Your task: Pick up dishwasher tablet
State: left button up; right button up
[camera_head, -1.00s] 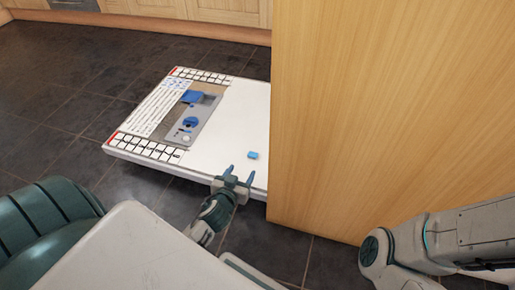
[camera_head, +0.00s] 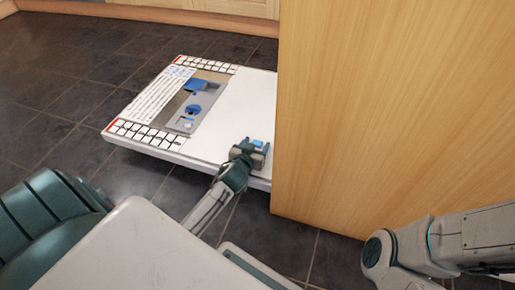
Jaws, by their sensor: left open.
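The dishwasher tablet (camera_head: 257,143) is a small light-blue block lying on the white inner face of the open dishwasher door (camera_head: 245,100). My left gripper (camera_head: 254,146) is open at the tablet, with its fingers reaching to either side of it. The gripper partly hides the tablet, and I cannot tell whether the fingers touch it. My right arm shows at the lower right, but its gripper is out of the picture.
A detergent dispenser (camera_head: 183,125) with a raised blue lid (camera_head: 197,85) and a blue knob (camera_head: 193,109) is set into the door. A tall wooden panel (camera_head: 385,110) stands close on the right. Dark tiled floor (camera_head: 60,75) lies open on the left.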

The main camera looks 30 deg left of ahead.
pick_arm(q)
jog(key=c, duration=1)
jog(key=shift+r, duration=0.15)
jog(key=shift+c, duration=0.2)
